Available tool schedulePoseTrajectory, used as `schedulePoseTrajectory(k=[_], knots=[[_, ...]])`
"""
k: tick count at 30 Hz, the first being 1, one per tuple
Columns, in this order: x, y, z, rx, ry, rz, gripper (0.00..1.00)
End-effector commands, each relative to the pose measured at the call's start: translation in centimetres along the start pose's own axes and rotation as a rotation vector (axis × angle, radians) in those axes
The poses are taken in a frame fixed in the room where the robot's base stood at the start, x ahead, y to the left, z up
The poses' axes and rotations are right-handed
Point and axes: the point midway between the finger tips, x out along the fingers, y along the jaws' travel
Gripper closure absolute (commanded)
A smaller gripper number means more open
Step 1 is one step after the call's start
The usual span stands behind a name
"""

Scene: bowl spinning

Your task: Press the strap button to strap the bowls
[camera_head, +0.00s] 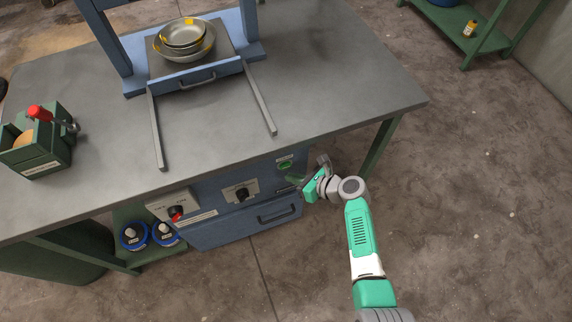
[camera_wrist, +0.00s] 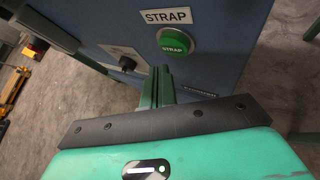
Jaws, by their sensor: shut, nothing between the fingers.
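The green strap button (camera_head: 285,166) is on the blue front panel under the table. In the wrist view the button (camera_wrist: 174,41) is marked STRAP, below a white STRAP label (camera_wrist: 166,17). My gripper (camera_head: 296,181) is shut and empty, just right of and below the button in the head view. In the wrist view its closed fingers (camera_wrist: 157,84) point at the panel just below the button; I cannot tell whether they touch it. The bowls (camera_head: 184,42) are stacked on a sliding tray (camera_head: 212,76) in the blue frame on the table.
A green box with tools (camera_head: 38,150) stands at the table's left. Open floor lies right of my arm.

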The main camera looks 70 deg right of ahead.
Motion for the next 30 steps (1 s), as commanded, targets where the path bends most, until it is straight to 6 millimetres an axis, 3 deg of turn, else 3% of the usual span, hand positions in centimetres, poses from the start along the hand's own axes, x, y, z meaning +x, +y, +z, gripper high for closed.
schedulePoseTrajectory(k=[12, 30], knots=[[-2.9, 2.0, -1.7, 0.002, 0.0, 0.0, 1.0], [-2.9, 2.1, -2.0, 0.0, 0.0, 0.0, 1.0]])
